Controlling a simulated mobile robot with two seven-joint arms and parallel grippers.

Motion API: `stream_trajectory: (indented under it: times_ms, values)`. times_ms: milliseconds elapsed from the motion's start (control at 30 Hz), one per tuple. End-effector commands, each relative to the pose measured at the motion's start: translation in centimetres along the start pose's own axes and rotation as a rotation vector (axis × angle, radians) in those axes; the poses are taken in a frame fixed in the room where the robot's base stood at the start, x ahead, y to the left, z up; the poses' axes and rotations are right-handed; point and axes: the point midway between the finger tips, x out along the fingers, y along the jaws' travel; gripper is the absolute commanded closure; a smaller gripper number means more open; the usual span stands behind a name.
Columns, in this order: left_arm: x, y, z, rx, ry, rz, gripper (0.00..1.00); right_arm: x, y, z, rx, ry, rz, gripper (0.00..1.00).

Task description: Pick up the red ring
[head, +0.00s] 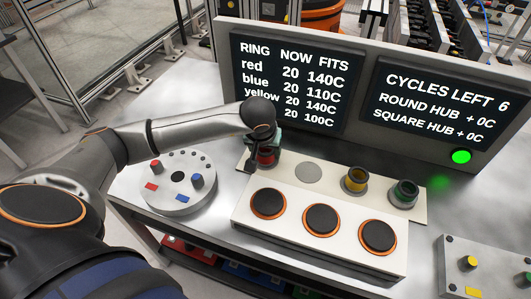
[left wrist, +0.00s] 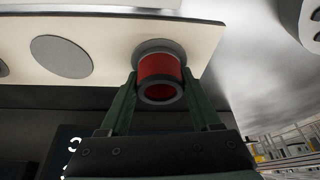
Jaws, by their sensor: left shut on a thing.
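The red ring (head: 266,155) is at the left end of the white strip behind the three black buttons. It is partly hidden by my left gripper (head: 258,158) in the head view. In the left wrist view the red ring (left wrist: 160,70), with dark grey rims, sits between the two green fingers of my left gripper (left wrist: 160,82). That gripper is shut on it. The ring is at a round grey spot on the white strip (left wrist: 105,28); I cannot tell whether it rests there or is slightly raised. My right gripper is not in view.
A yellow ring (head: 355,180) and a green ring (head: 404,193) stand farther right on the strip, past an empty grey disc (head: 308,173). A round grey fixture (head: 178,185) with coloured pegs is at left. A dark display panel (head: 290,80) stands behind.

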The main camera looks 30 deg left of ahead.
Motion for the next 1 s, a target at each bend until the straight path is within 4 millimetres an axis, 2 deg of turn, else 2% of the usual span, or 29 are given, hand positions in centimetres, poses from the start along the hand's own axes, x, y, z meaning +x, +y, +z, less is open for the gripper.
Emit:
stream_trajectory:
  times_ms: [67, 433, 767, 867, 1000]
  values:
    - [0.0, 0.0, 0.0, 0.000, 0.001, 0.000, 0.58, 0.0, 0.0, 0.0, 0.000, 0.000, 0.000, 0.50]
    - [0.0, 0.0, 0.0, 0.000, 0.001, 0.000, 1.00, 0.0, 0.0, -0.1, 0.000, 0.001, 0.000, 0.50]
    - [-0.2, 0.0, -0.2, -0.001, 0.003, 0.001, 1.00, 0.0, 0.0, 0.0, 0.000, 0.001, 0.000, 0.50]
    - [-0.6, 0.0, -0.4, -0.001, 0.004, 0.000, 1.00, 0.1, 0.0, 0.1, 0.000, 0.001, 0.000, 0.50]
    - [-2.1, 0.0, -1.1, -0.001, 0.008, 0.002, 1.00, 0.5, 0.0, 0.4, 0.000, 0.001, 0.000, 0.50]
